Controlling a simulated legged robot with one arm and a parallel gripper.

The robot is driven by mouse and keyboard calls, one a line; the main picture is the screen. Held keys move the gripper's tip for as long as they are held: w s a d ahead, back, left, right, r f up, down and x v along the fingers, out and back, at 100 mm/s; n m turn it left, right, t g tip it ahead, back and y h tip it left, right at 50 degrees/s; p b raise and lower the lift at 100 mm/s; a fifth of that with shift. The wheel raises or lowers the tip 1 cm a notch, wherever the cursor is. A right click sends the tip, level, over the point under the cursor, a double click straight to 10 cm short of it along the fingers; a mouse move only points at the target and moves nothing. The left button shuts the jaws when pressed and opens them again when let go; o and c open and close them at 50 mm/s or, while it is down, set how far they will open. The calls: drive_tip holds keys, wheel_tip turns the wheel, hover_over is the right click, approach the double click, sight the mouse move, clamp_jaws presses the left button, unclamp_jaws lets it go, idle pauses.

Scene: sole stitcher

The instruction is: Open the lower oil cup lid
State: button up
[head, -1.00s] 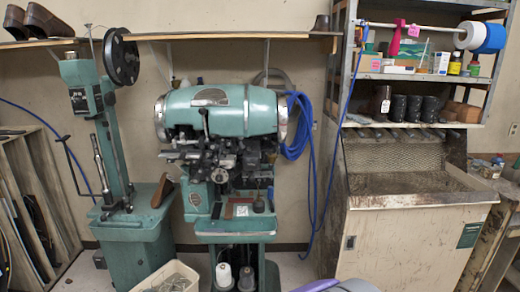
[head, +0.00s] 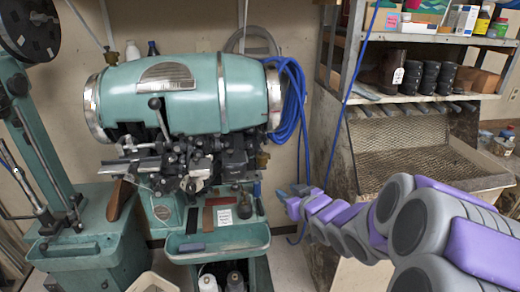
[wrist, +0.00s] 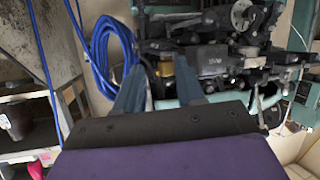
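The green sole stitcher (head: 185,95) stands left of centre in the head view, with dark mechanisms under its drum. A small dark cup-like pot (head: 245,206) sits on its lower table. I cannot make out a lid on it or tell for sure which part is the lower oil cup. My gripper (head: 288,191) is right of the machine's table, apart from it. In the wrist view my gripper (wrist: 162,66) has its two teal fingers apart, with nothing held. A brass-coloured part (wrist: 166,69) of the machine shows beyond the gap.
A blue hose (head: 292,105) hangs at the machine's right side, near my arm; it also shows in the wrist view (wrist: 108,45). A shelf with a mesh-backed tray (head: 410,165) stands at right. A green post machine (head: 75,250) stands at left.

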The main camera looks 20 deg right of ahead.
sight(262, 152)
wheel_tip(262, 152, up, 4)
drive_tip(key=d+t+y, duration=0.1)
drive_tip(key=t+y, duration=0.1)
drive_tip(key=t, duration=0.2)
drive_tip(key=w, duration=0.5)
drive_tip(key=w+a+p, duration=0.1)
drive_tip(key=w, duration=1)
drive_tip(key=shift+a+r+p, duration=0.3)
drive_tip(key=shift+a+p, duration=0.05)
drive_tip(key=shift+a, duration=0.05)
drive_tip(key=shift+w, duration=0.6)
drive_tip(key=shift+r, duration=0.1)
drive_tip(key=shift+a, duration=0.1)
clamp_jaws()
